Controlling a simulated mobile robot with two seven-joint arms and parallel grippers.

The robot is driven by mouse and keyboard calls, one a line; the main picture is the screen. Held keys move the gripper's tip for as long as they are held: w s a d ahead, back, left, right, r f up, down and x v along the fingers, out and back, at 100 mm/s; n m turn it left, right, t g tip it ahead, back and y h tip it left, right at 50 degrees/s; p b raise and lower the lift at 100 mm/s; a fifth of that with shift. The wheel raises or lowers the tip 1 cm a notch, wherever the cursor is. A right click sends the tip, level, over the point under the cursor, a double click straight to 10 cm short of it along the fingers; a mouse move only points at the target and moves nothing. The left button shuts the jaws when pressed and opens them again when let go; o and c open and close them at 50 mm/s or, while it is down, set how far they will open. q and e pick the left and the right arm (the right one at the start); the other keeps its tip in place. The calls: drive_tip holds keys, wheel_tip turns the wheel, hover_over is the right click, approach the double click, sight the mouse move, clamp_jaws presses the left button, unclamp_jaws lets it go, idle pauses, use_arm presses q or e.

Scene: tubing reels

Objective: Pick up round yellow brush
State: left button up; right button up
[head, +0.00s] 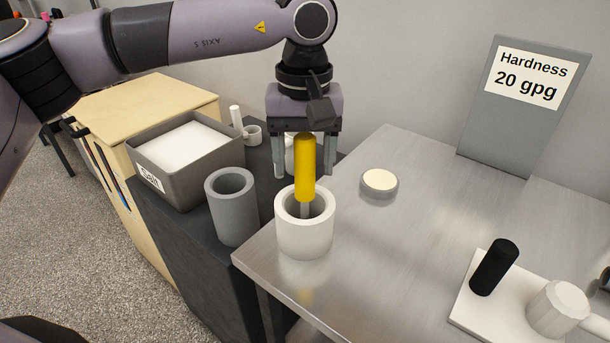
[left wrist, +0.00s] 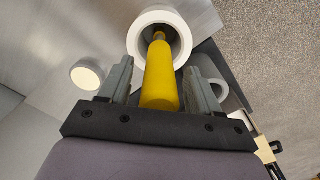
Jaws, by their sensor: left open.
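The round yellow brush (head: 305,165) stands upright in a white cup (head: 303,240) on the corner of the metal table. Its yellow handle points up and its lower end is hidden inside the cup. My left gripper (head: 306,172) is open above the cup, pointing down, with one finger on each side of the yellow handle. In the left wrist view, the handle (left wrist: 161,80) lies between the two fingers (left wrist: 160,80) with gaps on both sides. The white cup's rim (left wrist: 135,38) shows beyond the fingertips. My right gripper is not in view.
A grey cup (head: 232,215) and a bin of salt (head: 165,185) stand on the dark surface to the left. A round pale-topped disc (head: 380,182) lies on the metal table (head: 400,250). A hardness sign (head: 520,125) stands at the back; a white board (head: 465,308) bears a black cylinder (head: 494,268).

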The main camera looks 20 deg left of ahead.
use_arm(q)
drive_tip(key=shift+f, duration=0.7)
drive_tip(key=c, duration=1.1)
drive_tip(key=shift+r, duration=0.2)
wheel_tip(320, 180, up, 20)
drive_tip(key=shift+f+p, duration=0.15)
drive_tip(key=shift+p, duration=0.55)
drive_tip(key=shift+c, duration=0.2)
